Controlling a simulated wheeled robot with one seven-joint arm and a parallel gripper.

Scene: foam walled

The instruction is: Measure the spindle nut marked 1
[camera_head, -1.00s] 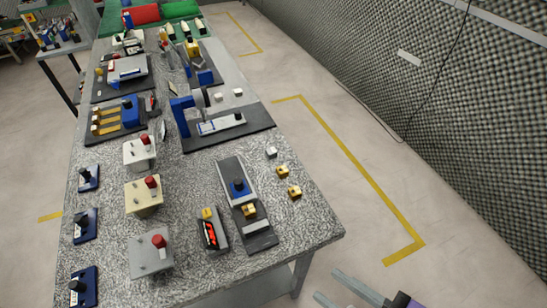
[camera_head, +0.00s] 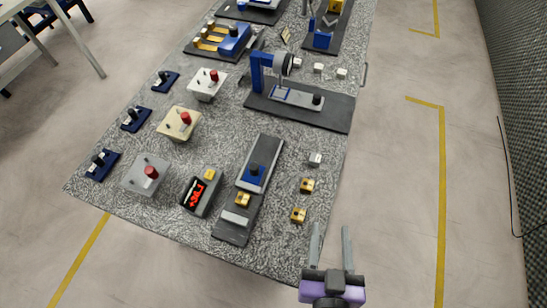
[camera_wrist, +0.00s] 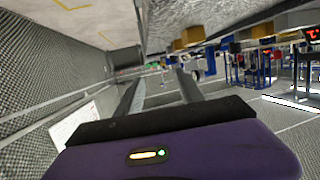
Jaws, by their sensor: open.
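Two brass-coloured nuts (camera_head: 307,185) (camera_head: 298,215) lie near the right edge of the speckled bench. A similar brass block (camera_head: 242,200) sits on a dark gauge plate (camera_head: 231,229) with a blue slide (camera_head: 254,175) and a pale fixed block (camera_head: 235,218). No number can be read on any of them. A box with a red display (camera_head: 197,193) stands left of the plate. My gripper (camera_head: 331,233) is open and empty, in front of the nuts at the bench's near right edge. Its fingers also show in the wrist view (camera_wrist: 158,88).
A silver nut (camera_head: 316,159) lies behind the brass ones. Several boxes with red knobs (camera_head: 151,172) and small blue stands (camera_head: 102,165) fill the left side. A blue-framed gauge on a dark base (camera_head: 335,111) stands behind. Floor right of the bench is free.

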